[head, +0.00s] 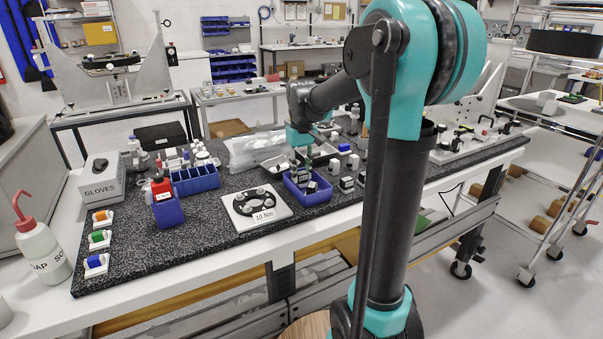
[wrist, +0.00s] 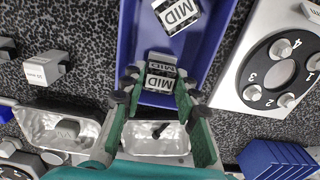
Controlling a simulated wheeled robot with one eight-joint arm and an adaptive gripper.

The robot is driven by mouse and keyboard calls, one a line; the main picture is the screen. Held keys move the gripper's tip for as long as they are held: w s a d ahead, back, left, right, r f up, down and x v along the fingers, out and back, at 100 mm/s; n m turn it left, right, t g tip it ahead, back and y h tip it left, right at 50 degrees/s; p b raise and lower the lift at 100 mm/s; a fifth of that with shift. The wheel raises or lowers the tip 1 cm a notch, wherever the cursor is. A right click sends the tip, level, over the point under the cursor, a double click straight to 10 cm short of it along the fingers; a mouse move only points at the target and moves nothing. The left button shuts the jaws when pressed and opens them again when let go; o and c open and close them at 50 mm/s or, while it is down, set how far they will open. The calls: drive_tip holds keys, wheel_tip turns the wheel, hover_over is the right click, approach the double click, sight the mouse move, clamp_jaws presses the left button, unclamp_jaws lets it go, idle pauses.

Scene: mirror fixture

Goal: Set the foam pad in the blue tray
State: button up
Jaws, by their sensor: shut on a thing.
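The blue tray (head: 313,202) stands on the speckled bench top, and its floor (wrist: 138,35) fills the upper middle of the wrist view. My gripper (head: 301,168) is over the tray, its fingertips (wrist: 158,92) closed on the two sides of a grey-and-black foam pad (wrist: 160,80) labelled MID. This pad is within the tray's outline, near its near end; I cannot tell whether it touches the floor. A second similar block (wrist: 177,14) labelled MID lies tilted in the tray, apart from the held pad.
A white plate with a black numbered ring (head: 262,208) lies close to the tray. Several small blocks (head: 346,184) stand on its other side. A metal dish (wrist: 65,125) and blue bins (head: 195,180) are nearby.

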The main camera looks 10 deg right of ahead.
sight(302, 173)
drive_tip(key=shift+f, duration=0.15)
drive_tip(key=o, duration=0.9)
drive_tip(key=shift+c, duration=0.2)
wheel_tip(302, 173, up, 12)
